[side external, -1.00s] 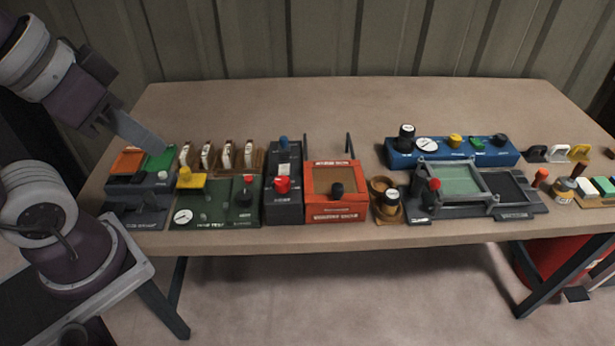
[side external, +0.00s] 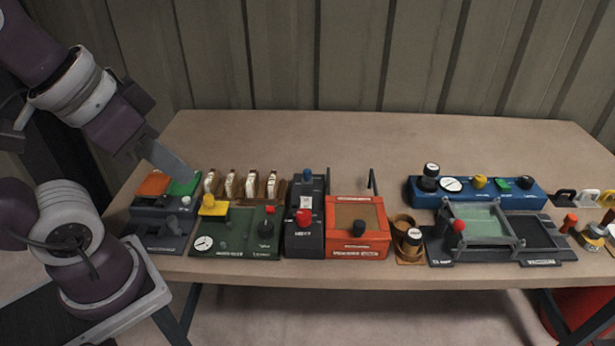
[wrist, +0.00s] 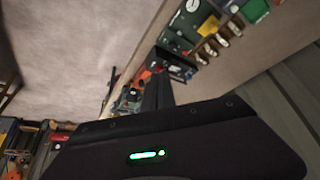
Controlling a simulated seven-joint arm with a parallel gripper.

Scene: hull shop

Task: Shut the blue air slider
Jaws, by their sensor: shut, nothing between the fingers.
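A dark box (side external: 290,240) stands left of the middle of the bench in the side external view. It carries a small blue knob (side external: 307,175) at its far end and a red knob (side external: 304,217) nearer the front. The blue knob looks like the blue air slider; its label is too small to read. My gripper (side external: 188,174) is shut and empty at the bench's left end. Its tip overlaps the box with orange and green panels in the picture; I cannot tell whether they touch. In the wrist view the dark fingers (wrist: 157,80) lie together.
Between my gripper and the dark box stand a row of white-topped switches (side external: 231,186) and a green panel (side external: 237,243) with a yellow handle. An orange box (side external: 358,251) is right of the dark box. The bench behind (side external: 330,135) is clear.

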